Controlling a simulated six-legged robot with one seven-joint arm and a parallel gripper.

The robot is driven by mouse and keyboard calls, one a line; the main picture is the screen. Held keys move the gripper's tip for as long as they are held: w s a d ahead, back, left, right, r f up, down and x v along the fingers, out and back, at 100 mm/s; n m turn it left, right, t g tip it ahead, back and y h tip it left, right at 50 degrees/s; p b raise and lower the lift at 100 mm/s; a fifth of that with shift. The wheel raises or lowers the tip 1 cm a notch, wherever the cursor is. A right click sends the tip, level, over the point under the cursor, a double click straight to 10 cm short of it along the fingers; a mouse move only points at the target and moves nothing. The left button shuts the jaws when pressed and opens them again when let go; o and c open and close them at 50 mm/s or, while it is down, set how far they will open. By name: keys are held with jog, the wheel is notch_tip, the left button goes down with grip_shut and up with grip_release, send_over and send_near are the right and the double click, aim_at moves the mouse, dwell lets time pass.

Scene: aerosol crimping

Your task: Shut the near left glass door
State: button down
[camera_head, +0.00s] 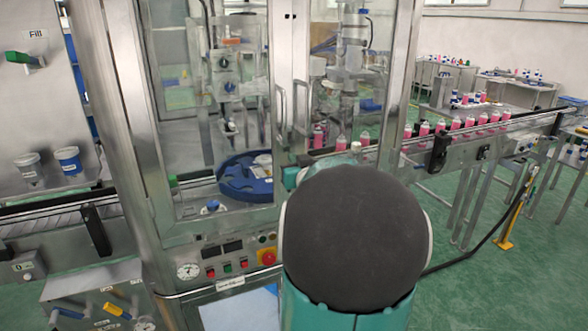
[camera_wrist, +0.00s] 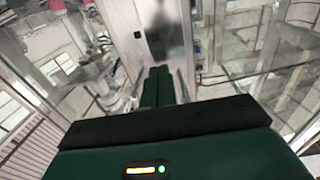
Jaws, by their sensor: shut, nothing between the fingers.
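The near left glass door (camera_head: 208,120) is a metal-framed pane on the front of the crimping machine, left of centre in the head view. Its vertical bar handle (camera_head: 282,112) is at its right edge. The door looks close to the frame; I cannot tell whether a small gap is left. The right glass door (camera_head: 345,90) is beside it, with its own handle (camera_head: 297,105). My gripper (camera_wrist: 159,70) shows in the wrist view with its green fingers together and nothing between them, pointing at the machine front. In the head view my arm hides it.
A blue round turntable (camera_head: 245,180) is behind the glass. A control panel with a red knob (camera_head: 267,257) is below the doors. A conveyor with pink bottles (camera_head: 455,124) runs off to the right. Green floor (camera_head: 470,285) is open at the lower right.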

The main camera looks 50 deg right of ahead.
aim_at(289, 151)
jog(key=shift+x, duration=1)
jog(key=shift+n+t+y, duration=0.5)
jog(key=shift+n+y, duration=0.1)
jog(key=shift+y, duration=0.2)
jog(key=x, duration=0.4)
jog(key=shift+s+d, duration=0.1)
jog(key=shift+d, duration=0.15)
jog(key=shift+r, duration=0.25)
jog(key=shift+w, duration=0.2)
